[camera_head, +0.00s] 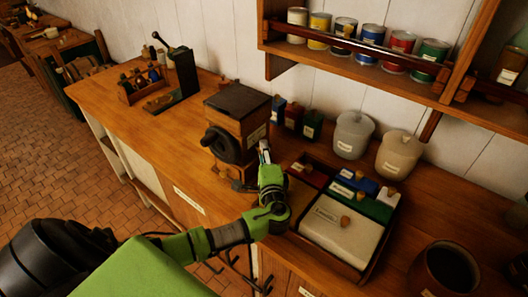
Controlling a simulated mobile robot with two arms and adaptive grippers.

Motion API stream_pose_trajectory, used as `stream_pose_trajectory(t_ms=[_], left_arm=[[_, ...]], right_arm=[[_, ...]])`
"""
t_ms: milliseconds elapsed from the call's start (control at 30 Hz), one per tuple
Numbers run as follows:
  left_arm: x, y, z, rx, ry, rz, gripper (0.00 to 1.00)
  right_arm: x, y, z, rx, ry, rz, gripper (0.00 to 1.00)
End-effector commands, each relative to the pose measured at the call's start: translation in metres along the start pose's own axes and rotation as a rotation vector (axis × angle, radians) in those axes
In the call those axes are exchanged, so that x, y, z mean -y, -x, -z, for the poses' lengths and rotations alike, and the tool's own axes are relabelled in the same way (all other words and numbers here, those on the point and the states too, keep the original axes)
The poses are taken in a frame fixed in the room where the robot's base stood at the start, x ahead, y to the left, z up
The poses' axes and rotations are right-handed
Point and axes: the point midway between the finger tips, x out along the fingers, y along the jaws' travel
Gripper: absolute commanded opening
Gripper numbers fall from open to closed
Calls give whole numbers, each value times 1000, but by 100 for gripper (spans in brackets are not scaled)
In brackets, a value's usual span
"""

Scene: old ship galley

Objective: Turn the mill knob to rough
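The mill (238,103) is a wooden box with a dark lid and a small label on its side. It stands on the wooden counter near the middle of the view. Its round black knob (221,145) sits on the front face. I cannot read its setting. My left gripper (264,150) is at the mill's right side, to the right of the knob and apart from it. Its fingers are small and partly hidden by my green arm, so I cannot tell whether they are open. My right gripper is not in view.
A divided tray (342,238) with labelled lids lies right of my arm. Two pale canisters (353,134) and small dark tins (293,115) stand behind. A shelf (355,45) of cans hangs above. A dark pot (445,270) is front right. The counter left of the mill is mostly clear.

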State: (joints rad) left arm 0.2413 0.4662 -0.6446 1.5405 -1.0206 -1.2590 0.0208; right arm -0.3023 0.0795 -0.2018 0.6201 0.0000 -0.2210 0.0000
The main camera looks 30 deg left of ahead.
Motion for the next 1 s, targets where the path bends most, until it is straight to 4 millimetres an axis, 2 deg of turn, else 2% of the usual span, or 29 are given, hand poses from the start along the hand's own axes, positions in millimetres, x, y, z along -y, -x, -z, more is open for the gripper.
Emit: stream_pose_trajectory(t_ms=[267, 467, 700, 1000], left_arm=[[1, 1, 0, 0, -11, -14, 1], [5, 2, 1, -2, -65, -70, 1], [6, 2, 2, -3, -193, -202, 1], [5, 1, 4, -5, -392, -402, 1]], right_arm=[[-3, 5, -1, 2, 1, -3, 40], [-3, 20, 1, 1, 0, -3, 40], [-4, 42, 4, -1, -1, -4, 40], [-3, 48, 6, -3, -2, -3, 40]])
